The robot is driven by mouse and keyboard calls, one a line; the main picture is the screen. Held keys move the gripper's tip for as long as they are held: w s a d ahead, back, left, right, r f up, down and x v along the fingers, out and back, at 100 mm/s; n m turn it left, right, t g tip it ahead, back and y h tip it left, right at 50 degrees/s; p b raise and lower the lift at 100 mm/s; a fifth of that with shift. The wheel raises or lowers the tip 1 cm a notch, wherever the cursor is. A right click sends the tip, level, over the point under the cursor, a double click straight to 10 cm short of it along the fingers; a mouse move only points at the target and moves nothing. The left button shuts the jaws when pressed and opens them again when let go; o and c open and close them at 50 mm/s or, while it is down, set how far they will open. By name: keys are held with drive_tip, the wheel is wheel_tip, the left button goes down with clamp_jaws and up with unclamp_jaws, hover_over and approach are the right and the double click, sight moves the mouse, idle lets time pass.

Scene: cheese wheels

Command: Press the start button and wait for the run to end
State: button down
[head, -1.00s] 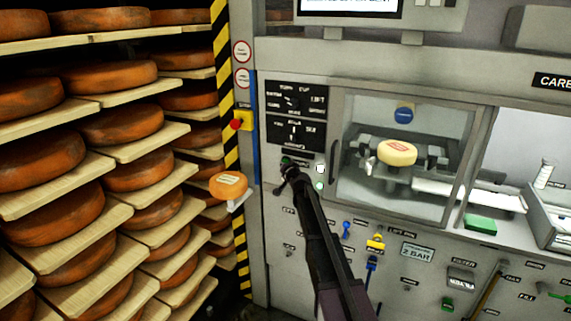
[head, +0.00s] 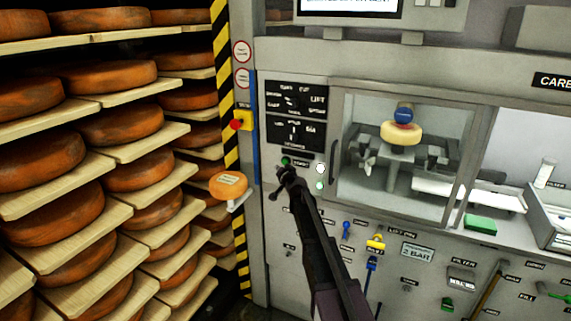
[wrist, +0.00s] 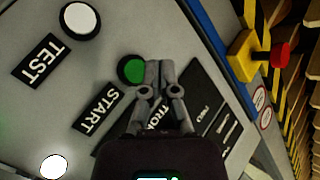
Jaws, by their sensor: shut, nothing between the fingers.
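The green start button (head: 285,161) is on the grey machine panel below the black dial plates. In the wrist view the green button (wrist: 131,69) sits above the START label (wrist: 99,109). My gripper (head: 282,172) is shut and empty. Its fingertips (wrist: 160,68) are beside the button in the wrist view and just below it in the head view. I cannot tell whether they touch it. Behind the machine's window, a pale cheese wheel (head: 401,134) is raised against a blue round part (head: 403,113).
A white TEST button (wrist: 80,20) and a lit white lamp (wrist: 54,166) are nearby. A red emergency knob (head: 236,124) on a yellow box is left of the panel. Cheese shelves (head: 110,211) fill the left. An orange cheese (head: 228,186) sits on a small ledge.

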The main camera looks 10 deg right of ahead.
drive_tip(key=shift+s+a, duration=0.7)
drive_tip(key=shift+s, duration=0.15)
drive_tip(key=s+a+f+n+g+y, duration=0.1)
drive_tip(key=s+a+f+n+g, duration=0.25)
drive_tip(key=s, duration=0.65)
drive_tip(key=s+a+f+n+g+y, duration=0.1)
drive_tip(key=s+f+n+g, duration=0.1)
drive_tip(key=s+f+g, duration=0.45)
drive_tip(key=s+d+f+g+h, duration=0.1)
drive_tip(key=s+d+f+g, duration=0.1)
drive_tip(key=s, duration=0.7)
drive_tip(key=s+d+f+g+h, duration=0.2)
drive_tip(key=s, duration=0.7)
drive_tip(key=s+d+f+g+h, duration=0.1)
drive_tip(key=s+f+g, duration=0.1)
drive_tip(key=s, duration=0.7)
drive_tip(key=shift+d+h, duration=0.3)
drive_tip(key=shift+d, duration=0.1)
idle(2.4)
